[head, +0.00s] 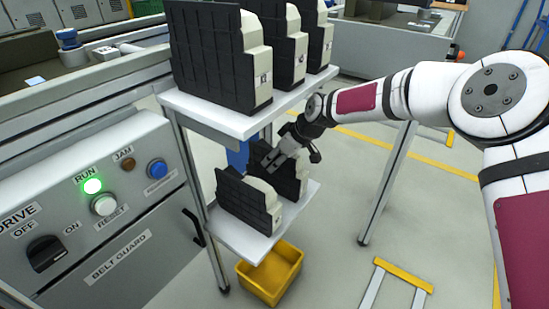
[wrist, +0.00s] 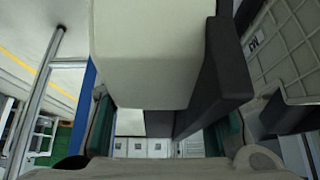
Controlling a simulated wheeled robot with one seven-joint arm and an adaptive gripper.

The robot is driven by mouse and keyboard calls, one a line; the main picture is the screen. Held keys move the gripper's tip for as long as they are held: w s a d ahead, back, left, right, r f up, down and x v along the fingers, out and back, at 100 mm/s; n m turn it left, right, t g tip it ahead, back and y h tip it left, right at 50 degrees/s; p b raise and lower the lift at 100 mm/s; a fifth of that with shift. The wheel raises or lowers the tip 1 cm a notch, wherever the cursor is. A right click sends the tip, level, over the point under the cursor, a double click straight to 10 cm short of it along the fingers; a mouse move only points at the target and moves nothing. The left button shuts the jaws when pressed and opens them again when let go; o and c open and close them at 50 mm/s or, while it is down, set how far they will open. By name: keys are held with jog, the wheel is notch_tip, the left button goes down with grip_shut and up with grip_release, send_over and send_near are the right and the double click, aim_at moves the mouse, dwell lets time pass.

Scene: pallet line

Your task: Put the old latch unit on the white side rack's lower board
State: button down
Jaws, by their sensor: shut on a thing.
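The white side rack's lower board (head: 240,238) carries a black-and-cream latch unit (head: 248,204) at its near end. My gripper (head: 282,156) is over the lower board, below the upper board, and shut on a second black-and-cream unit, the latch unit (head: 291,184), just behind the first. In the wrist view the held latch unit (wrist: 150,55) fills the middle, its pale body and dark plate between my fingers. The near unit partly hides its base, so I cannot tell whether it touches the board.
The upper board (head: 225,118) holds three similar units (head: 215,55) close above my gripper. A yellow bin (head: 270,275) stands on the floor under the rack. A control panel (head: 90,210) with a lit green lamp is at left. Open floor lies right of the rack.

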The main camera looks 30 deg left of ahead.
jog(key=shift+f, duration=0.1)
jog(key=c, duration=0.9)
grip_release()
jog(key=d+p, duration=0.1)
jog(key=d, duration=0.3)
jog(key=d+p, duration=0.1)
jog(key=d, duration=0.3)
jog(key=s+d+r+p, duration=0.1)
jog(key=d+p, duration=0.1)
jog(key=d, duration=0.2)
jog(key=shift+d+r, duration=0.1)
jog(key=shift+d, duration=0.25)
